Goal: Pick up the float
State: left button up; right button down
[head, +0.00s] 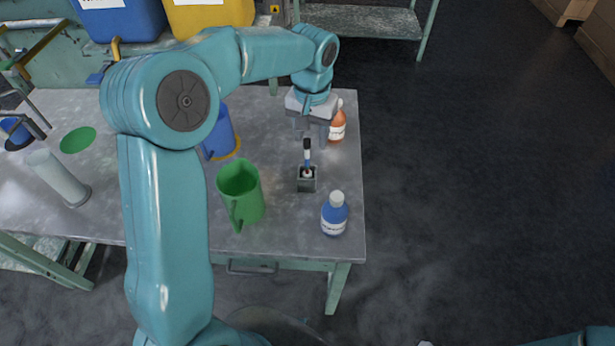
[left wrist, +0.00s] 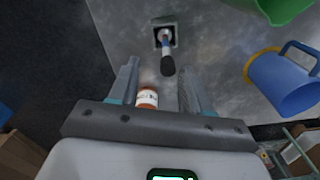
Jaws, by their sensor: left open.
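The float (head: 307,155), a slim upright piece with a black top and a blue and white lower part, stands in a small grey square holder (head: 307,184) near the table's right side. In the left wrist view the float's dark top (left wrist: 168,66) points toward the camera, at the level of the gap between the fingertips. My left gripper (head: 312,132) is open and empty, pointing down just behind the float's top in the head view. It also shows in the left wrist view (left wrist: 158,72). The float's lower end is hidden in the holder. My right gripper is out of view.
A green jug (head: 241,192) stands left of the holder, a blue jug (head: 220,132) behind it. A blue bottle (head: 335,214) is at front right; an orange bottle (head: 337,123) is close behind the gripper. A clear cylinder (head: 58,178) stands at left.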

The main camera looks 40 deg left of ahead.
aim_at(307, 147)
pick_arm(q)
jog(key=shift+s+f, duration=0.15)
jog(key=shift+s, duration=0.15)
jog(key=shift+a+f, duration=0.15)
jog(key=shift+f, duration=0.25)
jog(key=f, duration=0.4)
jog(key=shift+w+a+p, duration=0.1)
jog(key=shift+a+p, duration=0.1)
jog(key=shift+p, duration=0.1)
jog(key=shift+f, duration=0.3)
